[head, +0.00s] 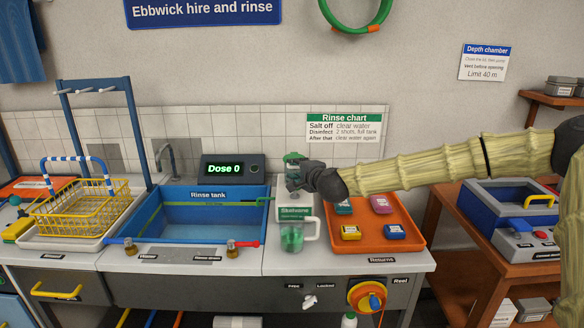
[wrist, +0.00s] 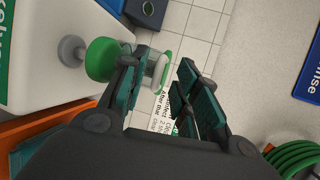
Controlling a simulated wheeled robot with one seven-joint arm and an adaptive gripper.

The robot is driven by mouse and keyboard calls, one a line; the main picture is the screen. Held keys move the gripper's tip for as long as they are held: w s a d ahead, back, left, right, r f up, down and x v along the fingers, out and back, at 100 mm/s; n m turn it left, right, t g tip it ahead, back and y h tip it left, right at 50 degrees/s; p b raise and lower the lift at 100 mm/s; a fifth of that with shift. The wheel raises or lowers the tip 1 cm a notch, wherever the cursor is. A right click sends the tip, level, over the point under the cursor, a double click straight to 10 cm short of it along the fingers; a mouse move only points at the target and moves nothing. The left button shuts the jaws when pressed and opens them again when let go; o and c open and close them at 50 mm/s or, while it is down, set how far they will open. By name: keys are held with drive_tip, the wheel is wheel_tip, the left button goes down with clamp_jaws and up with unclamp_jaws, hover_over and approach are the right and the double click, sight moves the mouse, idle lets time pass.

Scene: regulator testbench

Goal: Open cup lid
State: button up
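A white dispenser (head: 293,209) with a green label stands on the counter right of the sink. In the wrist view, a round green cap (wrist: 103,58) joins a small clear cup with a green rim (wrist: 158,70). I cannot tell for certain which part is the cup's lid. My gripper (head: 295,178) is at the dispenser's top; in the wrist view its fingers (wrist: 160,90) are apart. The left finger overlaps the cap and cup; a gap separates the right finger from the cup.
An orange tray (head: 412,232) with several small coloured boxes lies to the right. The blue rinse tank (head: 212,218) and a yellow basket (head: 82,210) are left. A wall stands close behind.

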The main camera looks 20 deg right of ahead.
sight(292, 168)
drive_tip(key=shift+x, duration=1.8)
drive_tip(key=shift+a, duration=0.1)
drive_tip(key=shift+s+f, duration=0.1)
drive_tip(key=shift+f, duration=0.05)
clamp_jaws()
